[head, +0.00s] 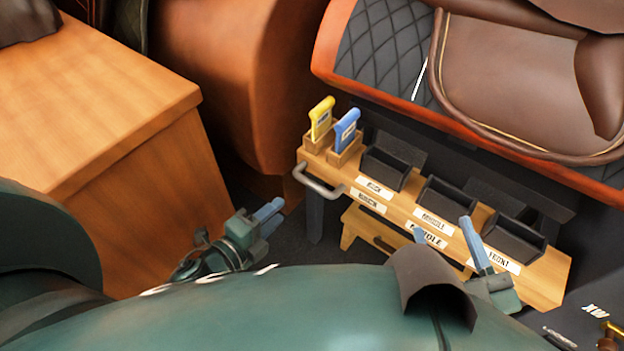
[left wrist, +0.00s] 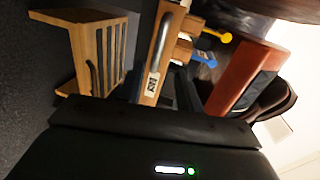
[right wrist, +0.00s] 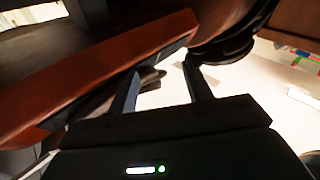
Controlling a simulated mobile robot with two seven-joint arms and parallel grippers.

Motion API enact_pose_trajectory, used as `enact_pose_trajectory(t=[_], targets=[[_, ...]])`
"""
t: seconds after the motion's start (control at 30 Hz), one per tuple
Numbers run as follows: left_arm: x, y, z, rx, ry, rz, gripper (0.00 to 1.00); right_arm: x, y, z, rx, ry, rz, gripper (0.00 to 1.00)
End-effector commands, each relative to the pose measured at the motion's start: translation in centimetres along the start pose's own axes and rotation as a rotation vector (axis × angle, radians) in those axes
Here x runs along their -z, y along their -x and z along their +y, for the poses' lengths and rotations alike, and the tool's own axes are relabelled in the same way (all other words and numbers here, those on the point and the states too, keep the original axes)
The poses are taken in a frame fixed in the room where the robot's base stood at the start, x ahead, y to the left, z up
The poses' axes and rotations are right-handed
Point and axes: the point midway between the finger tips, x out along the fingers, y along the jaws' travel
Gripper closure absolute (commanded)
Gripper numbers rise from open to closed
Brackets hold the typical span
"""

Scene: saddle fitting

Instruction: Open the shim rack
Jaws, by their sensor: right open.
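The wooden rack (head: 325,170) stands below the saddle, with dark bins and white labels along it. A grey bar handle (head: 318,182) is on its left end; a handle also shows in the left wrist view (left wrist: 157,42). Below it is a second, lower wooden unit (head: 350,228); the left wrist view shows a slotted wooden box (left wrist: 112,50) with a curved grey handle (left wrist: 94,80). I cannot tell which is the shim rack. My left gripper (head: 272,216) is left of the rack, apart from the handle, its opening unclear. My right gripper (head: 442,227) is open over the rack's front.
A yellow-handled tool (head: 321,115) and a blue-handled tool (head: 346,127) stand upright at the rack's left end. The saddle (head: 510,80) overhangs behind. A wooden cabinet (head: 100,110) stands at left. Dark floor lies between cabinet and rack.

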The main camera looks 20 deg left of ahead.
Motion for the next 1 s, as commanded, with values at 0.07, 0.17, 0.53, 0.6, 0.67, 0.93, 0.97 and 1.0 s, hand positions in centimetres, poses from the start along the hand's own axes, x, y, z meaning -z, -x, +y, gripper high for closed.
enact_pose_trajectory(t=[0.07, 0.17, 0.53, 0.6, 0.67, 0.93, 0.97, 1.0], targets=[[0.0, -0.3, 0.4, 0.003, -0.02, 0.005, 0.64, -0.2, 0.1, -0.1, 0.002, 0.002, 0.01, 0.5], [0.0, -1.0, 0.2, 0.005, -0.024, 0.007, 0.64, 0.0, 0.0, -0.1, 0.002, 0.0, 0.014, 0.5], [-0.1, -7.9, 0.3, 0.006, -0.022, 0.004, 0.64, -0.2, -0.2, -0.2, 0.003, -0.032, 0.033, 0.5], [0.0, -9.3, 0.3, 0.006, -0.022, 0.005, 0.64, -0.2, -0.3, -0.2, 0.003, -0.039, 0.038, 0.5], [0.0, -10.3, 0.3, 0.004, -0.021, 0.004, 0.64, -0.2, -0.3, -0.3, 0.004, -0.047, 0.041, 0.5], [0.0, -13.0, 0.2, 0.002, -0.019, 0.004, 0.64, -0.3, -0.4, -0.3, 0.005, -0.066, 0.044, 0.5], [0.0, -13.1, 0.2, 0.002, -0.018, 0.004, 0.64, -0.3, -0.4, -0.3, 0.005, -0.067, 0.044, 0.5], [0.0, -13.2, 0.2, 0.002, -0.018, 0.004, 0.64, -0.3, -0.4, -0.4, 0.005, -0.068, 0.044, 0.5]])
